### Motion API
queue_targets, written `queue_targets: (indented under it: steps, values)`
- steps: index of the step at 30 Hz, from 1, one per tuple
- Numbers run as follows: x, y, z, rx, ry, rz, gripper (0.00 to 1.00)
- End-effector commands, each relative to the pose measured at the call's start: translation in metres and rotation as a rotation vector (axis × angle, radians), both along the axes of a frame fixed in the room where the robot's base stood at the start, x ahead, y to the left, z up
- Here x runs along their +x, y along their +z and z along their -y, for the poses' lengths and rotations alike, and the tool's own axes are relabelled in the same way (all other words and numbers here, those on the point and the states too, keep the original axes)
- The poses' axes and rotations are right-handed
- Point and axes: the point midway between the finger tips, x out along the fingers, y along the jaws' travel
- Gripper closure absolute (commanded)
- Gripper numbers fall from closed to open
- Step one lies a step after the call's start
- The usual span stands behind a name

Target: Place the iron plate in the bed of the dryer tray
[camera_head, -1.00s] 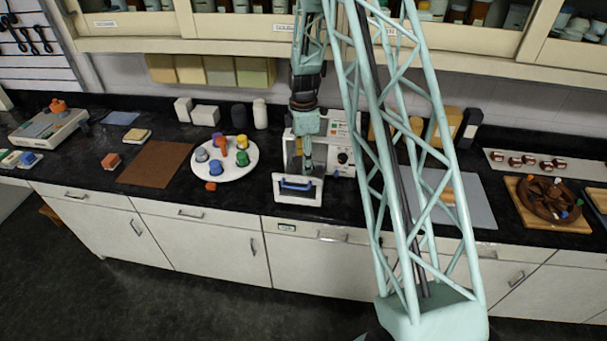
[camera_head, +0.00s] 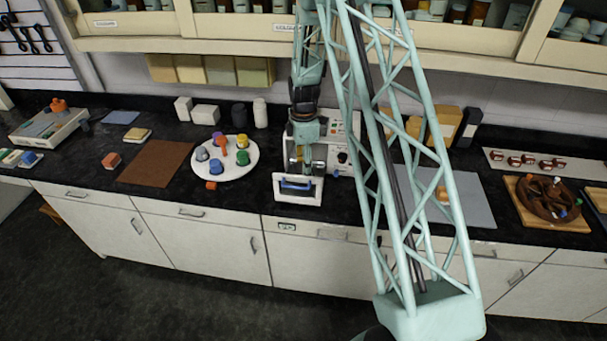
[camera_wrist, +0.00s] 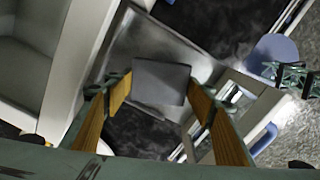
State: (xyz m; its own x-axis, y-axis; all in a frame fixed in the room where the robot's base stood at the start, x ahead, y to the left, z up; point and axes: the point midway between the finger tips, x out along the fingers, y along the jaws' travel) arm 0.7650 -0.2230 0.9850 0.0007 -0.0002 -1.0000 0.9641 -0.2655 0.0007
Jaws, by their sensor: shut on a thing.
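The iron plate is a flat dark grey square (camera_wrist: 162,82) in the wrist view. It sits between the fingertips of my gripper (camera_wrist: 160,92), which is shut on it with tan-lined fingers. Below and beyond it lies the metal bed of the dryer tray (camera_wrist: 178,40), with raised edges. The plate appears over the bed; whether it touches the bed cannot be told. In the head view my gripper (camera_head: 299,160) is over the pulled-out tray, whose white front (camera_head: 298,198) has a blue handle. The plate cannot be made out there.
The white dryer body (camera_head: 342,140) with its control panel stands behind and right of my gripper. A round white tray (camera_head: 232,173) with coloured pieces is to the left. A brown mat (camera_head: 155,163) lies farther left, and a grey mat (camera_head: 470,203) to the right.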

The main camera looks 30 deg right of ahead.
Motion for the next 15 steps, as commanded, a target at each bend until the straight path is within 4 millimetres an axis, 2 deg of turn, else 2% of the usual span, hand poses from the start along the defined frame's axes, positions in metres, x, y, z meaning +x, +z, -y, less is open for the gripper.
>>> queue_targets:
  steps: [15]
  values:
    - [0.0,-0.032,0.0,0.0,0.0,0.0,0.74]
